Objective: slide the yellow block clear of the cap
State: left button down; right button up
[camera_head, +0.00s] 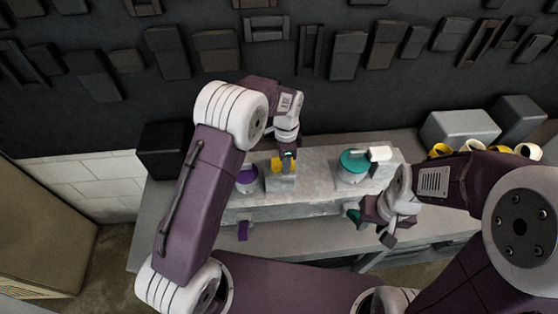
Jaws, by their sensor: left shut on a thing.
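The yellow block (276,165) is small and sits at a grey block (281,184) on the bench. My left gripper (286,165) points down from above and is shut on the yellow block, hiding part of it. A purple-topped round piece (246,181) stands just left of the grey block. A round teal cap (353,162) on a pale body stands further right, with a white block (380,154) at its right. I cannot tell which piece is the task's cap. My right gripper (384,229) hangs at the bench front, apart from these things; its opening is unclear.
A purple tag (243,230) and a teal tag (354,214) show at the bench front. A black box (163,150) stands at the left end. Several yellow and white round pieces (472,146) and grey boxes (459,127) stand at the right.

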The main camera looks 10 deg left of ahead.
pick_arm(q)
jog(key=c, duration=1)
grip_release()
jog(key=shift+w+d+r, duration=0.2)
jog(key=shift+w+r, duration=0.05)
jog(key=shift+c, duration=0.2)
jog(key=shift+o, duration=0.6)
jog(key=shift+s+d+f, duration=0.1)
jog(key=shift+d+f, duration=0.05)
jog(key=shift+d, duration=0.15)
jog(key=shift+a+r+b, duration=0.15)
jog(key=shift+r+b, duration=0.2)
jog(key=shift+r, duration=0.05)
jog(key=r+b, duration=0.1)
jog(key=r, duration=0.3)
jog(key=r+b, duration=0.1)
jog(key=r, duration=0.3)
jog(key=shift+d, duration=0.2)
jog(key=shift+r, duration=0.2)
jog(key=shift+a, duration=0.1)
pick_arm(e)
jog(key=f, duration=0.2)
jog(key=shift+d+f, duration=0.25)
jog(key=shift+f, duration=0.1)
